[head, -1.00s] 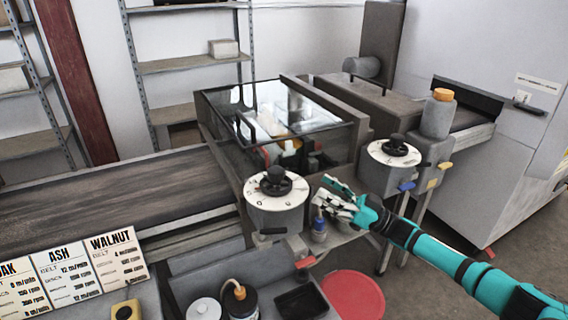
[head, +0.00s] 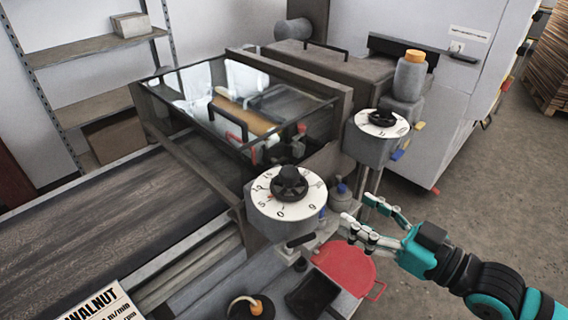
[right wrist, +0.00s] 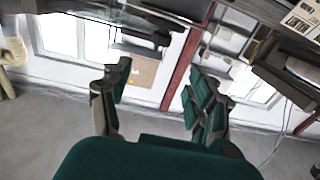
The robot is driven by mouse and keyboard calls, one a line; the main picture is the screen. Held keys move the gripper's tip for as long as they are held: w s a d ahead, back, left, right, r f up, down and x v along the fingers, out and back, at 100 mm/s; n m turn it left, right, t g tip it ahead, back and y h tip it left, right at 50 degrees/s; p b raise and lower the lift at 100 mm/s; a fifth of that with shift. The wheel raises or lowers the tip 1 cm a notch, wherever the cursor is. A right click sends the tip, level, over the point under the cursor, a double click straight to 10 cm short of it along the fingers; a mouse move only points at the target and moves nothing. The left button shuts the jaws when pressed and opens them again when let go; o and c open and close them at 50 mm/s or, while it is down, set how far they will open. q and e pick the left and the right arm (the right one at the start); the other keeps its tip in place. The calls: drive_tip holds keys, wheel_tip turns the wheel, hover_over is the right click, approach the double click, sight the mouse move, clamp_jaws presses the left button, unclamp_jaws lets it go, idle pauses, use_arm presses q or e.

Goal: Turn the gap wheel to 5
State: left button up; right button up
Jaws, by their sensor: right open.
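Two black-knobbed wheels with white numbered dials show in the head view. The front wheel (head: 290,184) sits on a grey drum in the middle, and a 5 and a 0 can be made out on its near side. The back wheel (head: 382,118) is farther right, and its numbers are too small to read surely. I cannot tell which one is the gap wheel, nor the exact setting of either. My right gripper (head: 357,210) is open and empty, to the right of the front wheel and apart from it. Its open fingers also show in the right wrist view (right wrist: 158,105). My left gripper is not in view.
A glass-topped machine housing (head: 240,75) stands behind the front wheel, with the conveyor belt (head: 100,210) to the left. A red round lid (head: 345,268) and a black tray (head: 312,294) lie below. A bottle with an orange cap (head: 410,75) stands by the back wheel.

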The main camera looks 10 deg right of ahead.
sight(295, 174)
drive_tip(key=p+x, duration=0.4)
drive_tip(key=x, duration=1.1)
drive_tip(key=shift+w+a, duration=0.1)
drive_tip(key=shift+w, duration=0.1)
drive_tip(key=shift+w+a, duration=0.4)
drive_tip(key=shift+w, duration=0.15)
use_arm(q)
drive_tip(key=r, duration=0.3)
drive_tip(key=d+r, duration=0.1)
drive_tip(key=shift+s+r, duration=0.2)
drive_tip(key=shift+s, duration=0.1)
use_arm(e)
drive_tip(key=shift+c, duration=0.2)
drive_tip(key=c, duration=1.1)
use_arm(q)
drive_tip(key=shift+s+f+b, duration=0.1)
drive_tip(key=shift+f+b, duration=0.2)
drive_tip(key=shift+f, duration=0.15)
use_arm(e)
drive_tip(key=shift+n, duration=0.3)
drive_tip(key=shift+c, duration=0.3)
